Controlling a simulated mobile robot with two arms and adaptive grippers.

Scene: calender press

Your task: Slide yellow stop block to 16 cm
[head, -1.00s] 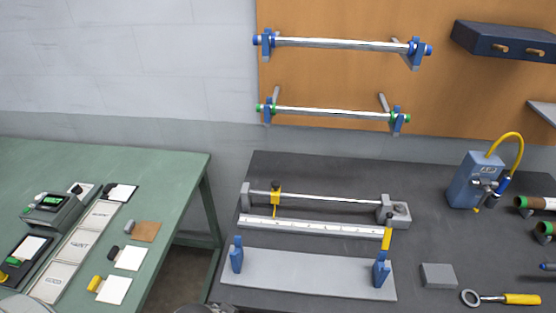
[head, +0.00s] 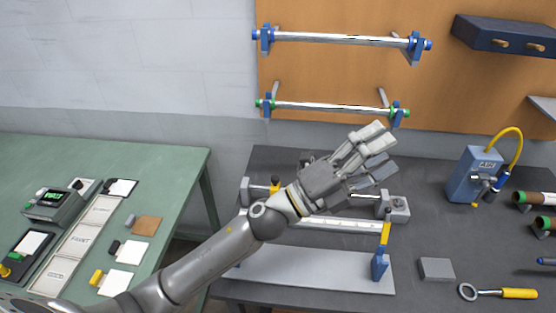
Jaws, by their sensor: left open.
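The yellow stop block (head: 275,186) sits on the steel rail near its left end. Only its upper part and dark knob show; my left arm hides the rest. My left gripper (head: 381,153) is open and empty. In the picture it lies over the rail's right half, with its fingers pointing up and right, clear of the block. I cannot tell its height above the rail. My right gripper is not in view.
The rail's right end block (head: 394,207) and a yellow upright piece (head: 385,234) stand near the ruler's right end. A grey plate (head: 305,271) with a blue post (head: 379,267) lies in front. A blue air unit (head: 474,175) stands at right. Rollers (head: 335,40) hang on the wall.

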